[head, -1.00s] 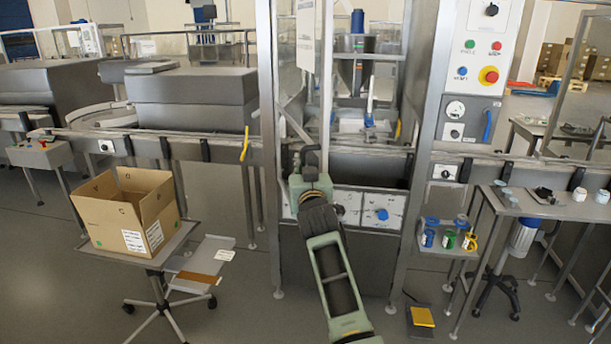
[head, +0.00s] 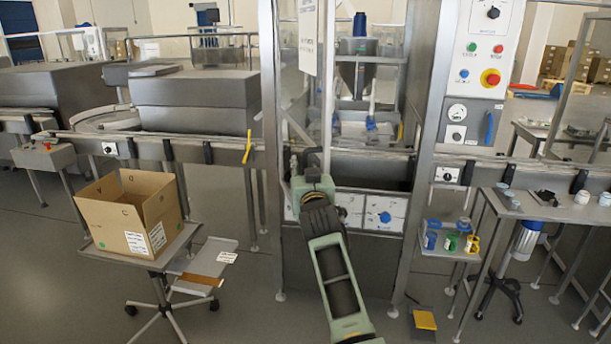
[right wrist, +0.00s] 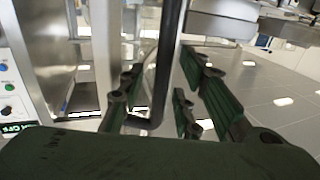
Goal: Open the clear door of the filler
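The filler's clear door (head: 300,95) is a see-through panel with a white label, at the left side of the filler's steel frame. Its lower edge slants toward me, so it stands swung out from the frame. My right gripper (head: 312,160) is at the door's lower free edge. In the right wrist view, the black door handle (right wrist: 168,65) stands upright between the fingers of my right gripper (right wrist: 160,85). The fingers are apart, with gaps beside the bar. My left gripper is not in view.
A control panel (head: 486,50) is on the filler's right post. A cardboard box (head: 125,215) stands on a wheeled stand at left. A side shelf (head: 450,250) with small coloured items and a table (head: 540,208) are at right. Open floor lies in front.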

